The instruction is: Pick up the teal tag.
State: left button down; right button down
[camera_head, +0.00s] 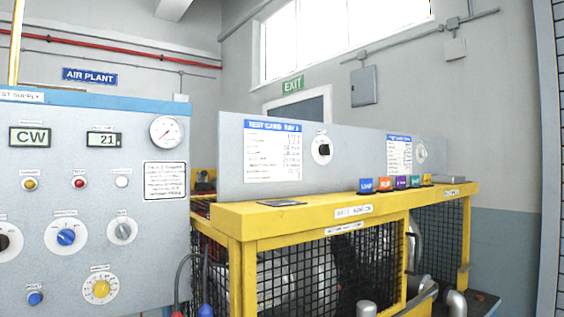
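Several small coloured tags stand in a row on the yellow top beam (300,213) of the bench, right of centre. The teal tag (414,181) looks green-teal and stands between a purple tag (401,182) and a yellow tag (427,179). An orange tag (386,184) and a blue tag (366,185) stand further left. The tags are small, and their lettering is too small to read surely. Neither of my grippers shows in the head view.
A grey panel with test cards (273,152) rises behind the beam. A dark flat plate (281,203) lies on the beam's left part. A grey control panel (90,205) with knobs and a gauge fills the left. Black mesh (290,285) closes the frame below the beam.

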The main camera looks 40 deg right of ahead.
aim_at(414, 180)
jog(key=z, duration=2)
jog(key=k+l+u, duration=0.1)
jog(key=l+u, duration=0.35)
jog(key=l, duration=1.05)
jog(key=i+l+z, duration=0.25)
jog(key=i+l, duration=0.15)
jog(key=i, duration=0.25)
